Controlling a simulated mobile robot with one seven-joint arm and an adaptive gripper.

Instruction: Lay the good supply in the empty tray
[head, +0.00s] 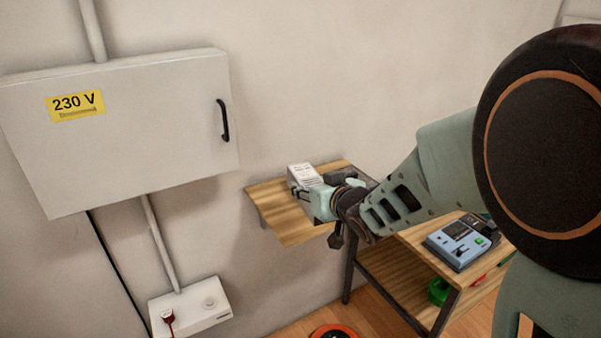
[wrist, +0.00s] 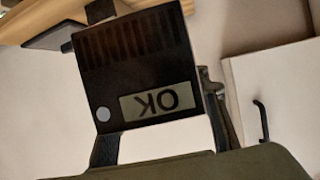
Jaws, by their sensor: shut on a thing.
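My gripper (head: 308,192) is shut on a power supply, a pale box with a printed label (head: 304,174) in the head view. In the wrist view the supply (wrist: 140,62) shows a dark face with vent slots, a round pale light and a display reading OK, upside down. The gripper holds it at the wooden wall shelf (head: 264,196); I cannot tell whether it touches the shelf. A grey edge (head: 357,173) shows on the shelf behind my gripper. It may be a tray, but my arm hides most of it.
A grey cabinet (head: 130,130) marked 230 V hangs left of the shelf, with a socket box (head: 190,306) below. A wooden bench (head: 385,275) at right carries a blue tester (head: 462,241). A green roll (head: 438,291) lies on its lower level.

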